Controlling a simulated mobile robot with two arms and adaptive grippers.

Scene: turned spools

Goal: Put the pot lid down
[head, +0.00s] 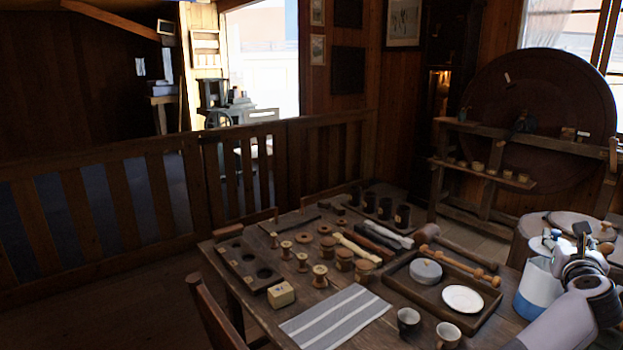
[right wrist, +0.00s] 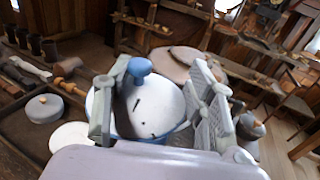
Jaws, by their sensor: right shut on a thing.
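My right gripper (head: 558,262) is at the right edge of the table in the head view. In the right wrist view its two fingers (right wrist: 158,112) stand on either side of a round white pot lid (right wrist: 160,102) with a blue knob, and the gripper is shut on it. In the head view the lid (head: 540,245) shows small and partly covered by my gripper. A white and blue pot (head: 536,291) shows just below it. I cannot tell whether lid and pot touch. My left gripper is not in view.
A dark tray (head: 402,289) holds a grey round box (head: 426,272) and a white saucer (head: 462,299). Two cups (head: 447,335) stand in front. A striped cloth (head: 335,318) lies flat to the left. Turned spools crowd the table's middle. A round wooden top (head: 575,224) is behind my gripper.

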